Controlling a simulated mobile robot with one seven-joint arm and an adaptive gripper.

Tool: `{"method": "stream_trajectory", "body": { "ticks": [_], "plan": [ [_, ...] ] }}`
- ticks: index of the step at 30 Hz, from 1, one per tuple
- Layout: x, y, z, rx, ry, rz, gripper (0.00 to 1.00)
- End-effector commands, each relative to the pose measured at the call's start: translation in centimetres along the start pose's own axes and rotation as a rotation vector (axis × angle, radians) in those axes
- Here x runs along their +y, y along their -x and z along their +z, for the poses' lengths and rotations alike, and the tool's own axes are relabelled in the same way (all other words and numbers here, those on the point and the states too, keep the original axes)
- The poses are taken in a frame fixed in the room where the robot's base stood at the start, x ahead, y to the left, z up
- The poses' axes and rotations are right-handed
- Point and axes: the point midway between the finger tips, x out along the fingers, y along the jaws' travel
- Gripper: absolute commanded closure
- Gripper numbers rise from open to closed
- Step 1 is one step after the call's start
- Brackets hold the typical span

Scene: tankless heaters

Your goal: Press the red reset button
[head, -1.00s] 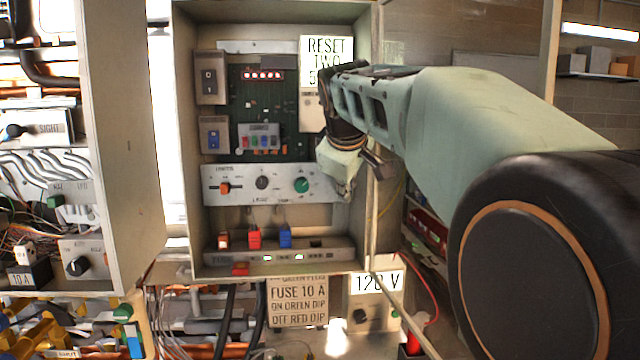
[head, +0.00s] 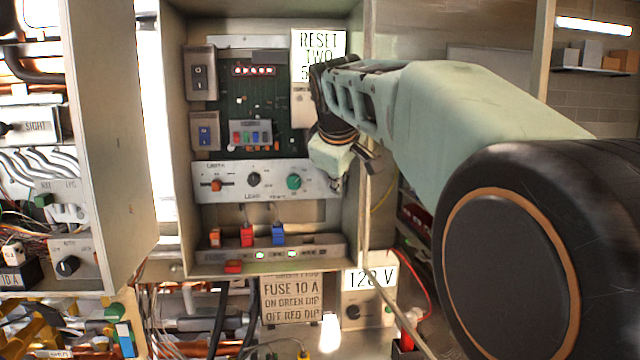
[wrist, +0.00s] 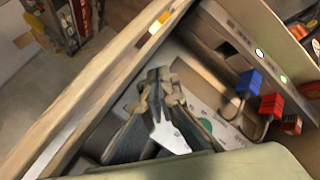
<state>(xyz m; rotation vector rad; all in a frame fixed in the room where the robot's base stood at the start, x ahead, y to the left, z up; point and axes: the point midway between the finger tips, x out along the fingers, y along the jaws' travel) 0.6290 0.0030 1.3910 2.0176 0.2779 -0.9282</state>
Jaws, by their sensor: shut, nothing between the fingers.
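A small red block, button-like (head: 233,266), sits on the bottom front lip of the open grey control box (head: 182,225); I cannot read a label on it. A sign reading "RESET TWO" (head: 319,45) hangs at the box's upper right, partly hidden by my arm. My gripper (head: 337,186) is shut and empty inside the box's right side, beside the dial panel (head: 325,190), above and right of the red block. In the wrist view my gripper (wrist: 160,78) points into the box, with a blue plug (wrist: 250,82) and a red plug (wrist: 272,104) to its right.
Inside the box are two rocker switches (head: 199,73), a circuit board with red lights, and a green knob (head: 294,182). Coloured plugs stand on the lower strip (head: 325,247). The open door (head: 118,150) stands left. The box's right wall (head: 362,215) is close to my gripper.

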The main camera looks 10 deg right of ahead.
Motion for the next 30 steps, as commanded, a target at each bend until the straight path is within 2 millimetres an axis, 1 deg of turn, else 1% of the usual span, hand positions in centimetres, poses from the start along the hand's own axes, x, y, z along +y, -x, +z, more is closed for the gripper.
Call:
{"method": "stream_trajectory", "body": {
  "ticks": [16, 24, 30],
  "plan": [
    [0.03, 0.0, -0.02, 0.0, 0.0, 0.0, 1.0],
    [0.47, -0.46, -0.43, -0.001, 0.0, -0.001, 1.0],
    [0.43, -0.59, -0.43, 0.0, 0.0, 0.0, 1.0]
  ]
}}
